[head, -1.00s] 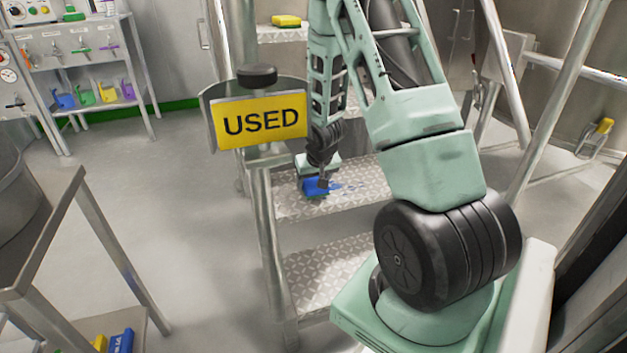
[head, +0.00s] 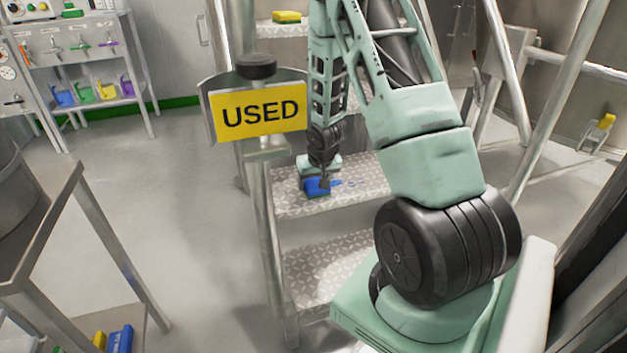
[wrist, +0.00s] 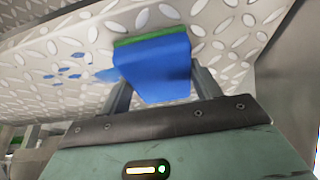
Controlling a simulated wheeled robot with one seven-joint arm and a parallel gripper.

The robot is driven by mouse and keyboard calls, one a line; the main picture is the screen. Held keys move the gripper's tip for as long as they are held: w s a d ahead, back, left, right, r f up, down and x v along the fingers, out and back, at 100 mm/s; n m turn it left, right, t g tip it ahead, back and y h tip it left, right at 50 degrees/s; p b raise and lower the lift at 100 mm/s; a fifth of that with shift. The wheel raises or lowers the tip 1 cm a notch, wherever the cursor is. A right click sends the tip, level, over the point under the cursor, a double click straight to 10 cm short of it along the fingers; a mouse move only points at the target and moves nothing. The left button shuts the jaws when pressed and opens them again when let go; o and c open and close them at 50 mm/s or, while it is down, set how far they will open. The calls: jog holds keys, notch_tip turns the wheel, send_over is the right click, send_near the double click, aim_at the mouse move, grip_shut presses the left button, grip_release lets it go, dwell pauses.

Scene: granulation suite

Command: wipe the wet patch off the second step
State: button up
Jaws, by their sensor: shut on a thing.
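My gripper (head: 321,178) is shut on a blue sponge (head: 316,188) with a green face. In the wrist view the sponge (wrist: 154,68) sits between the two fingers, its green side toward the patterned metal tread. The sponge is at the second step (head: 290,204), near its left part; whether it presses on the tread is hard to tell.
A yellow USED sign (head: 259,109) on a holder stands by the left stair post. A yellow and green sponge (head: 287,17) lies on a higher step. The lower step (head: 315,270) is bare. A metal table (head: 40,230) stands at left. Handrails (head: 560,90) rise at right.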

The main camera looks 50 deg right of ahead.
aim_at(342, 180)
jog(key=shift+s+d+r+p, duration=0.1)
jog(key=shift+s+d+p, duration=0.2)
jog(key=shift+d+p, duration=0.15)
jog(key=shift+s+d+r+p, duration=0.1)
jog(key=shift+s+d+p, duration=0.2)
jog(key=shift+d, duration=0.2)
jog(key=shift+s+d+f+p, duration=0.1)
jog(key=shift+s+d+p, duration=0.5)
jog(key=shift+d, duration=0.25)
jog(key=shift+s+d+f+p, duration=0.1)
jog(key=shift+s+d+p, duration=0.45)
jog(key=shift+d, duration=0.3)
jog(key=shift+s+d+f+p, duration=0.1)
jog(key=shift+s+d+p, duration=0.5)
jog(key=shift+d, duration=0.25)
jog(key=shift+s+d+f+p, duration=0.1)
jog(key=shift+s+d+p, duration=0.15)
jog(key=shift+d, duration=0.2)
jog(key=shift+s+d+r+p, duration=0.1)
jog(key=shift+s+d+p, duration=0.45)
jog(key=shift+d+p, duration=0.3)
jog(key=shift+s+d+r+p, duration=0.1)
jog(key=shift+s+d+p, duration=0.4)
jog(key=shift+d+p, duration=0.35)
jog(key=shift+s+d+p, duration=0.55)
jog(key=shift+d+p, duration=0.2)
jog(key=shift+d, duration=0.2)
jog(key=shift+w, duration=0.1)
